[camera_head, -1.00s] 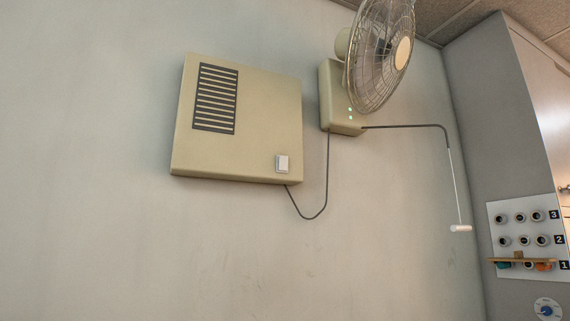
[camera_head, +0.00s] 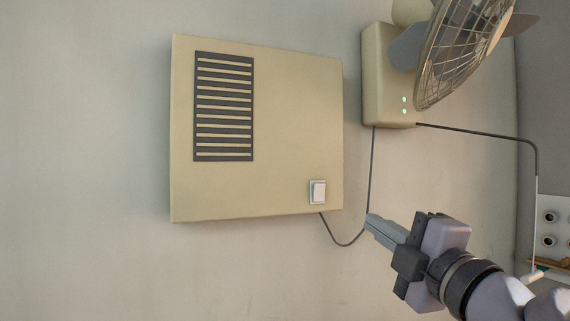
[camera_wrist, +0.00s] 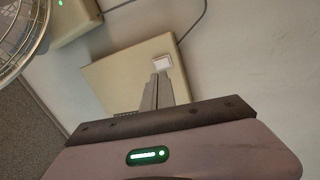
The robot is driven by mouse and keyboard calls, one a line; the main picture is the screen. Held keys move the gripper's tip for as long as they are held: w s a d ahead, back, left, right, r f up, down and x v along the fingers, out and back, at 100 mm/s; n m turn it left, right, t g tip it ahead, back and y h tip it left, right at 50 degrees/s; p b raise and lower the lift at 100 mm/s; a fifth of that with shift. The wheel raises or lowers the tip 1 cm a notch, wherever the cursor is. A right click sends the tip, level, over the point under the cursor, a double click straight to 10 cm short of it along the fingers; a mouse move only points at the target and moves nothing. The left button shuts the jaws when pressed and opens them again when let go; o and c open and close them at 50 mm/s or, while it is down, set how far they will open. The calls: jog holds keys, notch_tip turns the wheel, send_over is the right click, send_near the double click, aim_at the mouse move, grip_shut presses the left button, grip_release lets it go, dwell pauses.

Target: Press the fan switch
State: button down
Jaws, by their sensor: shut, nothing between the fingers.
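The fan switch (camera_head: 317,192) is a small white rocker in a pale frame, at the lower right of a beige wall box (camera_head: 285,130) with a dark slatted vent. In the wrist view the switch (camera_wrist: 163,62) lies just beyond my fingertips. My gripper (camera_head: 370,219) is shut and empty. In the head view its tips point left, to the right of the switch and slightly below it, with a visible gap in the picture. My fingers also show in the wrist view (camera_wrist: 160,78). How far the tips stand off the wall is hard to tell.
A caged wall fan (camera_head: 465,50) on a beige mount (camera_head: 388,80) with two green lights is at the upper right. A dark cable (camera_head: 345,243) hangs from the box to the mount. A pull cord (camera_head: 537,205) hangs at right, beside a knob panel (camera_head: 552,225).

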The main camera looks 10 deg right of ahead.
jog(key=r+n+y, duration=0.1)
jog(key=r+n, duration=0.1)
jog(key=p, duration=0.4)
send_near(320, 187)
jog(key=x, duration=0.7)
jog(key=shift+d, duration=0.1)
jog(key=shift+s, duration=0.1)
